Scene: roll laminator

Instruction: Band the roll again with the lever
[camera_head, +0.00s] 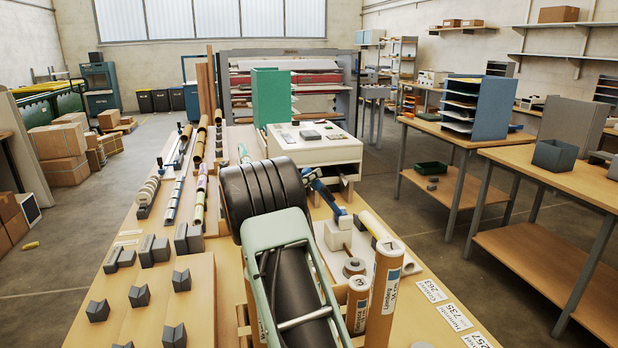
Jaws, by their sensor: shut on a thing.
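My large black and pale green arm fills the lower middle and hides part of the table behind it. My gripper is not visible; the arm's dark ribbed part covers that area. A blue bar (324,194), perhaps the lever, slants down right just beyond the arm, toward a pale block (337,236). I cannot tell whether anything grips it. A cream roll (375,224) with a blue mark lies slanted right of the block. Two labelled brown rolls stand upright in front, a tall one (385,290) and a shorter one (358,303). I cannot tell which roll the task means.
Slim banded rolls (198,196) lie lengthwise on the wooden table's left side. Dark notched blocks (139,296) stand at front left. Number cards (454,317) lie along the right edge. A white machine (312,148) and green upright box (271,97) stand farther back. Open floor lies right.

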